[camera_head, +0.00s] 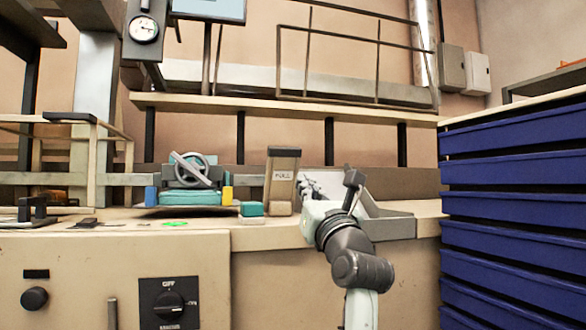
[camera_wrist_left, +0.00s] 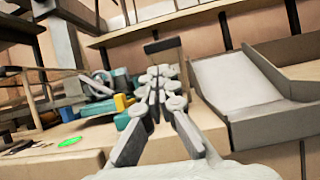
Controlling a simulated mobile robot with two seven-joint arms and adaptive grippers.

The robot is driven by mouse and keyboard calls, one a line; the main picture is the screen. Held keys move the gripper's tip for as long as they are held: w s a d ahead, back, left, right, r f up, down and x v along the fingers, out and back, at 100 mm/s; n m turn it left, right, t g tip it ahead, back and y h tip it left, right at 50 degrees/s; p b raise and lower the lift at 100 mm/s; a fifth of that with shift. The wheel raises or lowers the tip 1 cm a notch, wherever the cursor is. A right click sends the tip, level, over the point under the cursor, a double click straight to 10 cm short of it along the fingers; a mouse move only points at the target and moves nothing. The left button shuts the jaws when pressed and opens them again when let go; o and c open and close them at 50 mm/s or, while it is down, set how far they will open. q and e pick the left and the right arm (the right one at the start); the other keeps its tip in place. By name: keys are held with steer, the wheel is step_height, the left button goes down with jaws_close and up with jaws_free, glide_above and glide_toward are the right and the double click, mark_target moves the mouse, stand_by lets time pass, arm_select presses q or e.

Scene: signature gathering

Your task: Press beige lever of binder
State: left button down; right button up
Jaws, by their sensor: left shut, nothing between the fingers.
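A teal and grey device with a ring-shaped handle (camera_head: 192,170) sits on the bench; it looks like the binder, though I cannot be sure. Right of it stands a beige upright lever-like piece (camera_head: 281,188) with a dark top and a label that seems to read PULL. In the left wrist view this beige piece (camera_wrist_left: 171,56) is straight behind the fingertips, partly hidden by them. My left gripper (camera_head: 304,184) is shut and empty, just right of the beige piece in the head view. I cannot tell whether they touch. My right gripper is not in view.
A small teal and white block (camera_head: 252,212) lies left of the beige piece. An open grey tray (camera_head: 390,228) is to the right, also in the left wrist view (camera_wrist_left: 270,128). Blue drawers (camera_head: 510,210) stand at far right. A shelf (camera_head: 290,108) runs above.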

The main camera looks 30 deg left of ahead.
mark_target(287, 154)
arm_select(q)
steer(key=shift+w+h, duration=0.25)
steer(key=shift+h, duration=0.05)
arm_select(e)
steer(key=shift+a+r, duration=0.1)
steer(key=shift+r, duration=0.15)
arm_select(q)
steer(key=shift+r, duration=0.1)
steer(key=p+x, duration=0.1)
steer(key=x, duration=1.3)
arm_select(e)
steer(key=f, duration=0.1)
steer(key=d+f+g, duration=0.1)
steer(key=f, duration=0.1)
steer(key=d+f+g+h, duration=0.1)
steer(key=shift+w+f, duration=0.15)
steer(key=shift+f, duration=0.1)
